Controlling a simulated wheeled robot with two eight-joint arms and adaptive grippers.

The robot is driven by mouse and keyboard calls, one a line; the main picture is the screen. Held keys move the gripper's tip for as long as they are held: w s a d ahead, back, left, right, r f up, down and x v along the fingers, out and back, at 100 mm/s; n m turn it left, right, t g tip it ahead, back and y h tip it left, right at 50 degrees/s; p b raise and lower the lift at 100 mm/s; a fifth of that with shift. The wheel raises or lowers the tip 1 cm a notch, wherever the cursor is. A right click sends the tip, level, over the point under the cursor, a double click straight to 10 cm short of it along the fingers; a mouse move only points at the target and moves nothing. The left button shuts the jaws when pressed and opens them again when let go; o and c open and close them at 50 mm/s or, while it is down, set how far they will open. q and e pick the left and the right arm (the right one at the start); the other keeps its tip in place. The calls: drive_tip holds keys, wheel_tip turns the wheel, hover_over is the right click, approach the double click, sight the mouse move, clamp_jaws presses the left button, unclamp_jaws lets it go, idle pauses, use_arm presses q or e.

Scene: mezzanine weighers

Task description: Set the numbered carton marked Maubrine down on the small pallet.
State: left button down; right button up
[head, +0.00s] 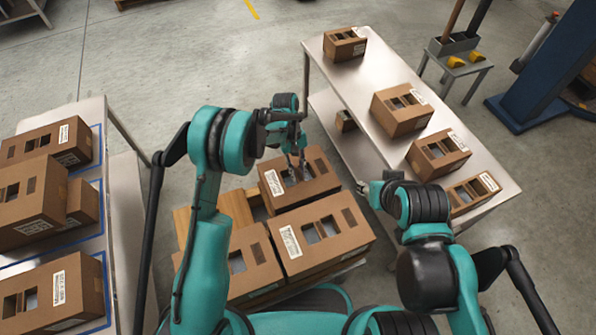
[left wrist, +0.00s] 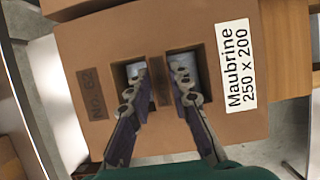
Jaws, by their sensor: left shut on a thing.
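The Maubrine carton (head: 318,186), brown with a white label, is under my left gripper (head: 298,174) in the head view. In the left wrist view the carton (left wrist: 205,125) shows the label "Maubrine 250 x 200" and the print "No. 62". My left gripper (left wrist: 158,90) has a finger in each of its two top slots and is shut on the strip between them. The small wooden pallet (head: 237,207) shows beside the carton. The carton is over the pallet's far right part; I cannot tell whether it touches down.
Two other cartons (head: 333,250) (head: 252,277) occupy the pallet's near side. A table (head: 120,200) with several cartons stands left. A steel bench (head: 375,135) with several cartons stands close on the right. Bare wood shows at the pallet's far left.

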use_arm(q)
drive_tip(key=shift+f, duration=0.2)
idle(0.4)
drive_tip(key=c, duration=1.3)
unclamp_jaws()
drive_tip(key=v, duration=1.2)
